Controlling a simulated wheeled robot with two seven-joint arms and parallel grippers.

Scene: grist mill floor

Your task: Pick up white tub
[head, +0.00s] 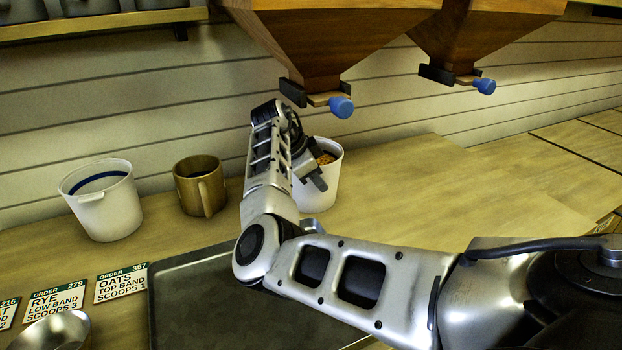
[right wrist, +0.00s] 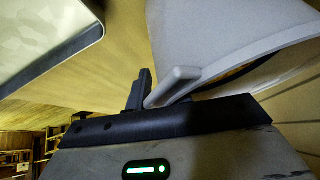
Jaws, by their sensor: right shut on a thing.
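A white tub (head: 322,198) with brown-orange grain inside is at the middle of the wooden counter, below the hoppers. My right gripper (head: 316,178) is at its near left side, partly covering it. In the right wrist view, the tub (right wrist: 225,40) fills the upper right, and my right gripper (right wrist: 145,92) is shut on its pale handle. I cannot tell whether its base is touching the counter. A second white tub (head: 110,212) with a blue band inside stands upright at the left. My left gripper is not in view.
A brass mug (head: 190,185) stands between the tubs. A dark tray (head: 190,305) lies in front, beside order cards (head: 121,284) and a metal bowl (head: 55,332). Two wooden hoppers (head: 325,50) with blue-knobbed gates hang overhead. The counter to the right is clear.

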